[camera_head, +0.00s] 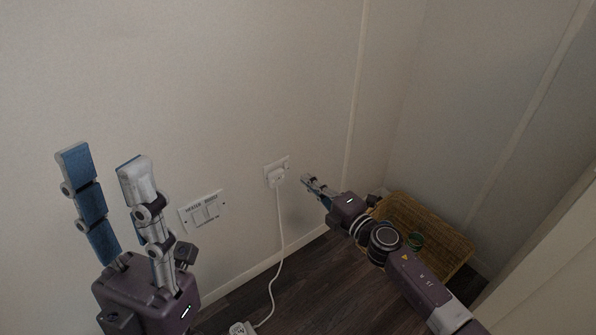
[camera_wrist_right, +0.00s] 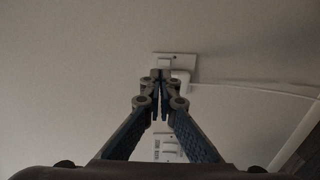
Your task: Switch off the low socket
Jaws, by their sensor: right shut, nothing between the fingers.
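The low socket (camera_head: 283,163) is a white plate on the wall with a white plug (camera_head: 275,177) in it, and a white cable hangs from the plug. My right gripper (camera_head: 307,180) is shut and empty, just to the right of the socket in the head view. In the right wrist view the closed fingertips (camera_wrist_right: 160,76) overlap the lower edge of the socket plate (camera_wrist_right: 175,58). I cannot tell whether they touch it. The socket's rocker is too small to read. My left gripper (camera_head: 105,160) is open and empty at the left.
A white heater switch plate (camera_head: 203,210) is on the wall left of the socket. The cable (camera_head: 278,265) runs down to a white power strip (camera_head: 241,328) on the dark floor. A wicker basket (camera_head: 440,238) stands in the corner beneath my right arm.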

